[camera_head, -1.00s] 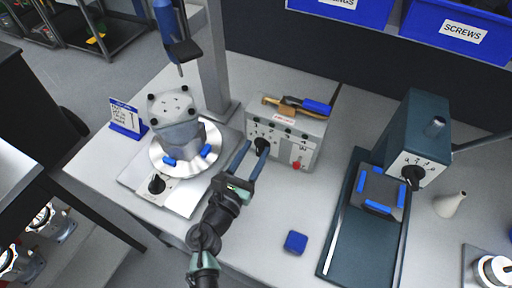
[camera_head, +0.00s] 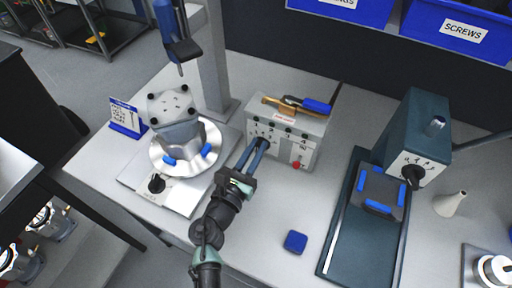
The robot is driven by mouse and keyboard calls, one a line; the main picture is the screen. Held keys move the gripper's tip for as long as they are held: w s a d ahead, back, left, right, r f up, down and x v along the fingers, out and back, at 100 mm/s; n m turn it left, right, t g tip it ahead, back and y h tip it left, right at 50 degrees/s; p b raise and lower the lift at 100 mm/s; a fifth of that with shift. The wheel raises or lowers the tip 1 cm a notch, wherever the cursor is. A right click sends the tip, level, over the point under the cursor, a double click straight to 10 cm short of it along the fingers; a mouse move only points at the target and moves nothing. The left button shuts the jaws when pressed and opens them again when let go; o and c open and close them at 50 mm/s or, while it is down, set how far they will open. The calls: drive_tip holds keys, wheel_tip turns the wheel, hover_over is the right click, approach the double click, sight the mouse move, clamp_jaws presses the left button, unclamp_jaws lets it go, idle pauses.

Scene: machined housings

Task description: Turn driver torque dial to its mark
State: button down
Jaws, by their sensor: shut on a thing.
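The driver's control box (camera_head: 288,127) is a grey-white unit at the middle back of the bench, with numbers on its front panel and a red button at the right. Its black torque dial (camera_head: 263,143) sits on the left of that panel. My gripper (camera_head: 260,146) reaches up to the panel, its two blue fingers close together and shut on the dial. The fingers partly cover the dial, so its pointer and the mark cannot be read.
A machined housing (camera_head: 175,122) stands on a round turntable to the left, with another black knob (camera_head: 157,184) in front. A blue block (camera_head: 295,241) lies right of my arm. A dark green press (camera_head: 413,137) stands at right. Screwdrivers (camera_head: 296,103) lie on the box.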

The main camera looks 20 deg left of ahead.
drive_tip(key=m+b, duration=0.2)
drive_tip(key=shift+d+f+m, duration=0.2)
drive_tip(key=shift+d+m, duration=0.05)
drive_tip(key=shift+m, duration=0.15)
drive_tip(key=shift+d+m+b, duration=0.25)
drive_tip(key=shift+m+b, duration=0.8)
drive_tip(key=shift+m, duration=0.35)
drive_tip(key=c, duration=0.9)
unclamp_jaws()
drive_tip(key=shift+o, duration=0.2)
drive_tip(key=shift+s, duration=0.1)
drive_tip(key=s, duration=0.6)
drive_tip(key=s+b, duration=0.1)
drive_tip(key=s, duration=0.6)
drive_tip(key=shift+a, duration=0.2)
